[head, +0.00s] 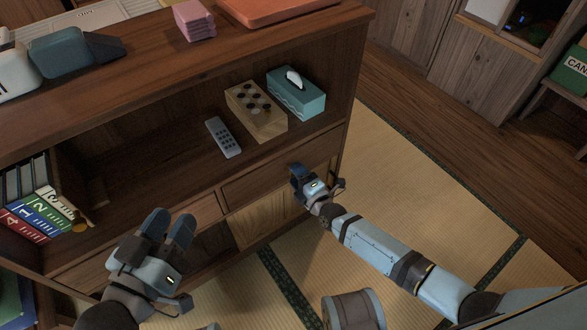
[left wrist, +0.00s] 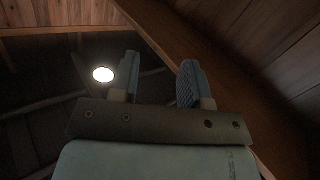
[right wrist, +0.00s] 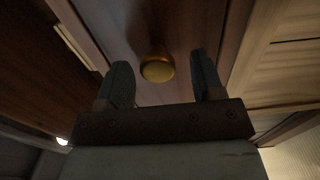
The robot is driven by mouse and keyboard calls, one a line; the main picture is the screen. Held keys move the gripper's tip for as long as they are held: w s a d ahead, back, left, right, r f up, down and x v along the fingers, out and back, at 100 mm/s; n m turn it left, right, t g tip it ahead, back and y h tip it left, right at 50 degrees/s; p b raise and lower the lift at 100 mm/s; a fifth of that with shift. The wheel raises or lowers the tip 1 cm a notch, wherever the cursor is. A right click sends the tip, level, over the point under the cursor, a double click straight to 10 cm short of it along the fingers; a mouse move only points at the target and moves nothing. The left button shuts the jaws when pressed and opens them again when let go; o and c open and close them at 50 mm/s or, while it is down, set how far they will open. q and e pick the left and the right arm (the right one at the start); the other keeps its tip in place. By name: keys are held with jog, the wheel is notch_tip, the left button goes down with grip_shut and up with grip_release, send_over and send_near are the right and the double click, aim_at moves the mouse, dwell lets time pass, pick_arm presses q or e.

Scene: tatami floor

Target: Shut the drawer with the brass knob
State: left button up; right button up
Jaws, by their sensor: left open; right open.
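In the right wrist view, the brass knob (right wrist: 157,69) sits on a dark wood drawer front (right wrist: 130,25). My right gripper (right wrist: 160,85) is open, with one finger on each side of the knob in that view; I cannot tell whether it touches. In the head view, my right gripper (head: 300,176) is in front of the right-hand drawer (head: 248,182), under the open shelf, and hides the knob. How far that drawer stands out is hard to tell. My left gripper (head: 169,226) is open and empty, left of the drawer; it also shows in the left wrist view (left wrist: 159,80).
The cabinet shelf holds a tissue box (head: 298,97), a wooden box with round pieces (head: 266,122), a remote (head: 222,138) and binders (head: 35,213). A light wood door panel (head: 258,221) is below the drawers. A round drum-like stool (head: 353,309) stands on the tatami (head: 400,170).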

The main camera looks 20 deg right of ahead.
pick_arm(q)
notch_tip(320, 180, up, 6)
jog(key=t+p, duration=0.2)
jog(key=p, duration=0.1)
jog(key=shift+a+r+n+t+p, duration=0.2)
jog(key=shift+n+t+p, duration=0.1)
jog(key=shift+p, duration=0.05)
pick_arm(e)
jog(key=v, duration=1.1)
jog(key=shift+s+d+r, duration=0.2)
jog(key=shift+s+r, duration=0.1)
jog(key=shift+s, duration=0.05)
pick_arm(q)
jog(key=shift+s, duration=0.1)
